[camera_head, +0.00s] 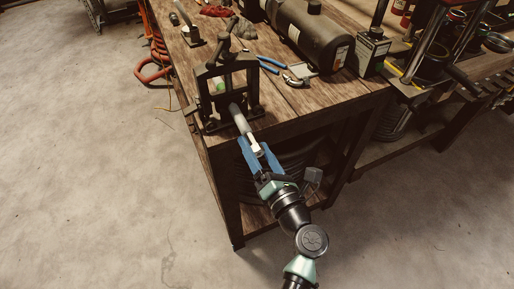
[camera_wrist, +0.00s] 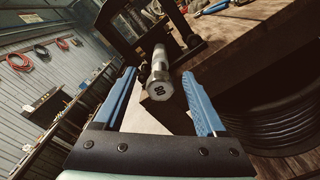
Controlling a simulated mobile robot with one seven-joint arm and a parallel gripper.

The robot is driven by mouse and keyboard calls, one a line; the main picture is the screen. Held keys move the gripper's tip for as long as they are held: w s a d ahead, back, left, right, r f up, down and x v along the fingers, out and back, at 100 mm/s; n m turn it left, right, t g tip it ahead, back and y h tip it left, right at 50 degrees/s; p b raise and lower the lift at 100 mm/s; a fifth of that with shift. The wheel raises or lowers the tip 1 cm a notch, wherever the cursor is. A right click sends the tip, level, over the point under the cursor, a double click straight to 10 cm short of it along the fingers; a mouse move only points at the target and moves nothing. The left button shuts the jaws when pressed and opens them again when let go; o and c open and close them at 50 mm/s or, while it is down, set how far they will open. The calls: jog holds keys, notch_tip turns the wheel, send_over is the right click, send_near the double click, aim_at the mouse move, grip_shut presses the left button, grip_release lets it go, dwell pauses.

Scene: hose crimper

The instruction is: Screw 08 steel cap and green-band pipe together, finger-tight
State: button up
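The 08 steel cap (camera_wrist: 160,88) faces the wrist camera, its 08 mark on the end and a hex part behind it. It sits at the near end of a grey pipe (camera_wrist: 161,58), in line with it; I cannot tell how far it is threaded. In the head view, the pipe (camera_head: 239,117) sticks out of a dark clamp frame (camera_head: 205,92) towards me. A green patch (camera_head: 220,87) shows inside the frame, perhaps the pipe's green band. My gripper (camera_head: 257,147) is open, its blue fingers on either side of the cap (camera_head: 254,145), with gaps visible in the wrist view (camera_wrist: 159,75).
The wooden bench (camera_head: 285,105) carries blue-handled pliers (camera_head: 271,64), a dark cylindrical tank (camera_head: 312,38) and a red cloth (camera_head: 215,11). Coiled hoses (camera_wrist: 275,120) lie beneath the bench top.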

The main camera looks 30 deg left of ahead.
jog(key=shift+s+d, duration=0.1)
jog(key=v, duration=1.3)
jog(key=w+d+r+n+t+h, duration=0.1)
jog(key=w+r+n+t+h, duration=0.1)
jog(key=w+r+n, duration=0.4)
jog(key=w+d+r+n+t+h+p, duration=0.1)
jog(key=w+r+n+t+h, duration=0.1)
jog(key=r+n, duration=0.7)
jog(key=w+d+r+n+t+h, duration=0.15)
jog(key=w+r+n, duration=0.35)
jog(key=r, duration=0.5)
jog(key=s+d+r+n+t+h, duration=0.1)
jog(key=s+r+n+t+h, duration=0.2)
jog(key=r, duration=0.6)
jog(key=s+d+r+n+t+h, duration=0.2)
jog(key=s+r+n+t, duration=0.2)
jog(key=r, duration=0.6)
jog(key=s+d+r+n+t+h+p, duration=0.1)
jog(key=s+r+n+t+h, duration=0.2)
jog(key=s+r+n, duration=0.3)
notch_tip(320, 180, up, 4)
jog(key=shift+s+d+r+n+t+h, duration=0.1)
jog(key=shift+s+d+n+t+h, duration=0.3)
jog(key=shift+n, duration=0.2)
